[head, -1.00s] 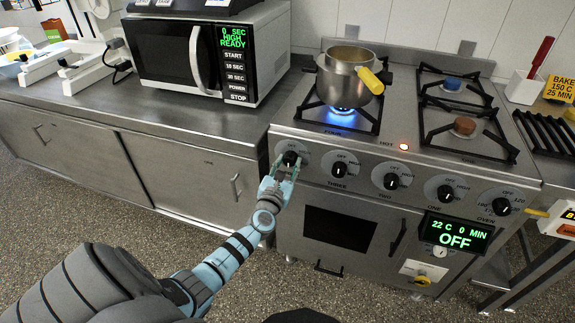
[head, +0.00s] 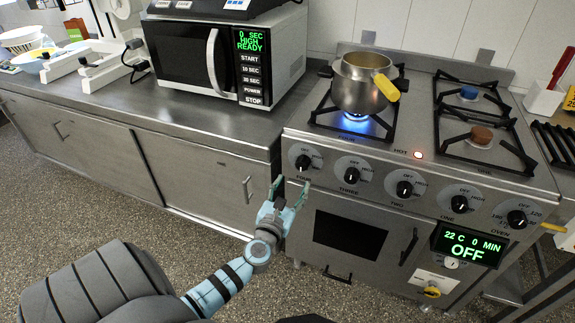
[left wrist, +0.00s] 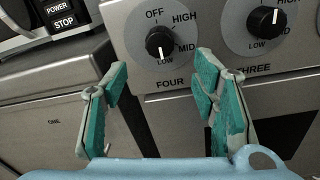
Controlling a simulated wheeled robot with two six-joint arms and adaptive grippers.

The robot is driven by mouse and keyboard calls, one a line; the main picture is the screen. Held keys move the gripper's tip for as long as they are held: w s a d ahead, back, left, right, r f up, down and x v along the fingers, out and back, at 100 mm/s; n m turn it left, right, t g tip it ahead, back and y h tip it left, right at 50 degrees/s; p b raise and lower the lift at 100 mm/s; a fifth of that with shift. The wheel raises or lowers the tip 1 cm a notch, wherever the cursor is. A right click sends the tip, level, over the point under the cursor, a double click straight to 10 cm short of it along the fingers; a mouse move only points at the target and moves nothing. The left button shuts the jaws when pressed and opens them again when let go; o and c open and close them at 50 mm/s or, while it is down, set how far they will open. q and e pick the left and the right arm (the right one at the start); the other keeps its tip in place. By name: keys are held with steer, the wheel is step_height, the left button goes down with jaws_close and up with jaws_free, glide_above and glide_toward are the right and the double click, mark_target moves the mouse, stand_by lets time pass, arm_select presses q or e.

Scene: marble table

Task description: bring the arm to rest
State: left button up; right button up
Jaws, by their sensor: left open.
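My left gripper (head: 291,190) is open and empty in front of the stove, just below the knob marked FOUR (head: 303,162). In the left wrist view, its two green-padded fingers (left wrist: 165,100) stand apart, and the FOUR knob (left wrist: 160,40) shows beyond them, clear of the fingers. That knob's white line points down at LOW. My right gripper is not in view.
A red light (head: 418,155) glows on the stove (head: 340,205). A microwave (head: 222,55) stands on the counter (head: 120,105) at left.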

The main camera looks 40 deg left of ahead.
arm_select(q)
steer(key=v, duration=0.4)
stand_by(0.3)
steer(key=s+f+n+g+h+p, duration=0.1)
steer(key=s+f+n+g, duration=0.35)
steer(key=f+n, duration=0.65)
steer(key=s+f+n+g+h+p, duration=0.1)
steer(key=s+f+n+g, duration=0.2)
steer(key=s+f+n, duration=0.55)
steer(key=s+d+f+n+g+h+p, duration=0.1)
steer(key=s+d+f+n+g+p, duration=0.1)
steer(key=s, duration=0.6)
steer(key=s+d+f+n+g+h+p, duration=0.1)
steer(key=s+d+f+n+g+p, duration=0.1)
steer(key=s+d+f+n, duration=0.3)
steer(key=s+d+f+n+g+h+p, duration=0.1)
steer(key=s+d+f+n+g+p, duration=0.1)
steer(key=s+d+f+n+g, duration=0.2)
steer(key=s+f+n, duration=0.3)
steer(key=s, duration=0.5)
steer(key=shift+s+h, duration=0.3)
steer(key=shift+s, duration=0.05)
